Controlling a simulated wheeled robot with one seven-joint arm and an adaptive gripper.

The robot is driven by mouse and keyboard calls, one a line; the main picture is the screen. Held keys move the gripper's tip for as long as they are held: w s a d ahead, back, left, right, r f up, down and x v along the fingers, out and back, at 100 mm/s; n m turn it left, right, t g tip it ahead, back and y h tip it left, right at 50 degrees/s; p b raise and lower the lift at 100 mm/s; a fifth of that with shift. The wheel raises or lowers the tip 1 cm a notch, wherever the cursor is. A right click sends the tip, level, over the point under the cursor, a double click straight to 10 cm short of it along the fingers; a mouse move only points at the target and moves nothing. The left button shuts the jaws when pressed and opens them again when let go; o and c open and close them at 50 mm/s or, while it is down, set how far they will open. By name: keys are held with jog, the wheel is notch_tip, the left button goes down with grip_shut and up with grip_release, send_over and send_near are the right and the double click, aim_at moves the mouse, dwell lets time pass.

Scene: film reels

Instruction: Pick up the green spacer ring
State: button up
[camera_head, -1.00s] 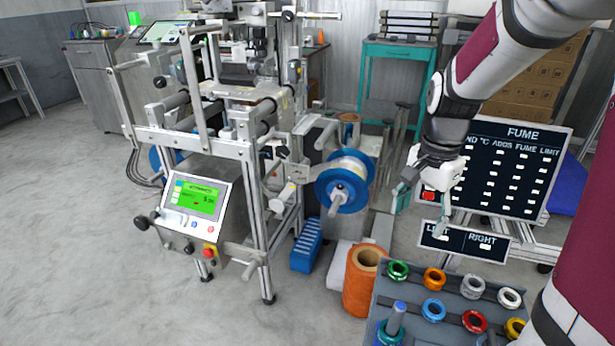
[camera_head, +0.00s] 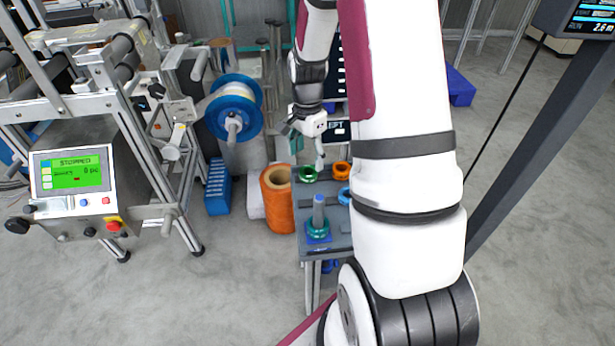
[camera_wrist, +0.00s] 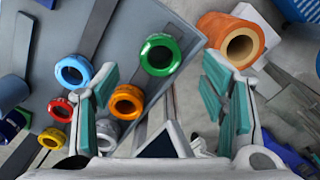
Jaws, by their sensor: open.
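The green spacer ring (camera_head: 308,179) lies at the far left of the grey rack top, left of an orange ring (camera_head: 342,175). In the wrist view the green ring (camera_wrist: 160,71) sits flat near the top middle, its hole facing the camera. My gripper (camera_head: 307,157) is above the rack's far edge, close to the green ring in the head view. In the wrist view my gripper (camera_wrist: 163,100) is open and empty, its teal finger pads wide apart. The green ring appears beyond and between the fingers, apart from them. The orange ring (camera_wrist: 113,104) is beside the left finger.
The rack (camera_wrist: 130,18) also holds blue (camera_wrist: 60,73), red, yellow and silver rings. A post with a teal-green ring (camera_head: 318,232) stands at the rack's near left. An orange roll (camera_head: 277,210) stands left of the rack. A machine with a blue reel (camera_head: 232,132) is further left.

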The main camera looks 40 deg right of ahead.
aim_at(307, 169)
jog(key=shift+f+b, duration=1.3)
jog(key=shift+f, duration=1.5)
jog(key=c, duration=1.3)
